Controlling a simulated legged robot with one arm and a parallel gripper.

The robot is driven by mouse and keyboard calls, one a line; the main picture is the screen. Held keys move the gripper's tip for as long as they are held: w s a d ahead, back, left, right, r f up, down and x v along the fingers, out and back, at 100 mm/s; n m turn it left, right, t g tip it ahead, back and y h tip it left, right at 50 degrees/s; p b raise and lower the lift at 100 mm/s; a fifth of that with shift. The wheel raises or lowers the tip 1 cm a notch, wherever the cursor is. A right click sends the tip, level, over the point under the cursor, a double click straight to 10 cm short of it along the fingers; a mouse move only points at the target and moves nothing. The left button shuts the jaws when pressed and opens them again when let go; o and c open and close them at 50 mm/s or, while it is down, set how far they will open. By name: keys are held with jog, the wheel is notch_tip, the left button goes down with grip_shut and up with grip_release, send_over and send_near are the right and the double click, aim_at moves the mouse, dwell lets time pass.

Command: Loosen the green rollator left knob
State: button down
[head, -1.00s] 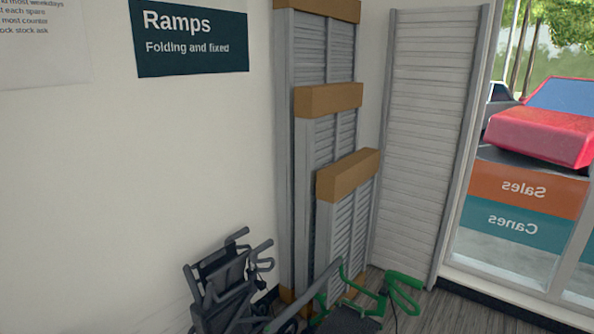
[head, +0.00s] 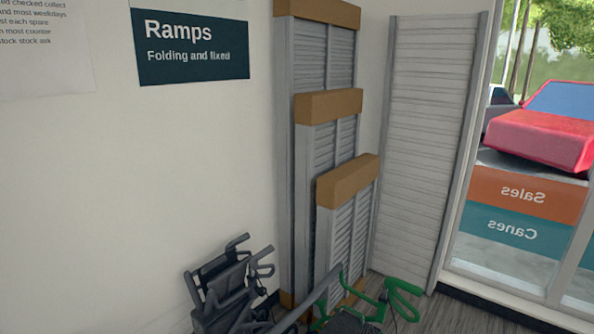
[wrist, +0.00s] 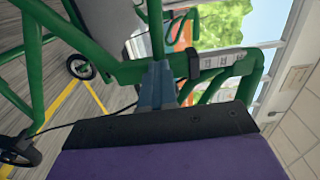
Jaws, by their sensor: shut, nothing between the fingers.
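The green rollator (head: 397,292) shows at the bottom of the head view, with its handles up and its lower part cut off by the picture edge. In the wrist view its green frame tubes (wrist: 120,68) fill the upper part, turned sideways. My gripper (wrist: 158,72) shows there as blue-grey fingers beyond a dark plate and a purple body. The fingers are shut and empty, with their tips close to the green tubes; I cannot tell whether they touch. A black collar (wrist: 193,65) sits on a tube just right of the tips. I cannot make out the left knob.
A dark grey folded mobility aid (head: 225,290) stands left of the rollator by the wall. Several ramps with brown end caps (head: 335,105) lean in the corner behind. A window (head: 520,215) is at the right. A small wheel (wrist: 80,66) shows in the wrist view.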

jog(key=shift+d+f+p, duration=0.1)
jog(key=shift+f+p, duration=0.05)
jog(key=shift+p, duration=0.3)
jog(key=shift+f+b, duration=0.6)
jog(key=shift+f, duration=0.05)
jog(key=shift+s+d+f+b, duration=0.1)
jog(key=shift+f+b, duration=0.2)
jog(key=shift+f, duration=0.05)
jog(key=v, duration=0.6)
jog(key=shift+w+a+f+b, duration=0.15)
jog(key=shift+w+a+b, duration=0.05)
jog(key=shift+a+b, duration=0.2)
dwell(0.5)
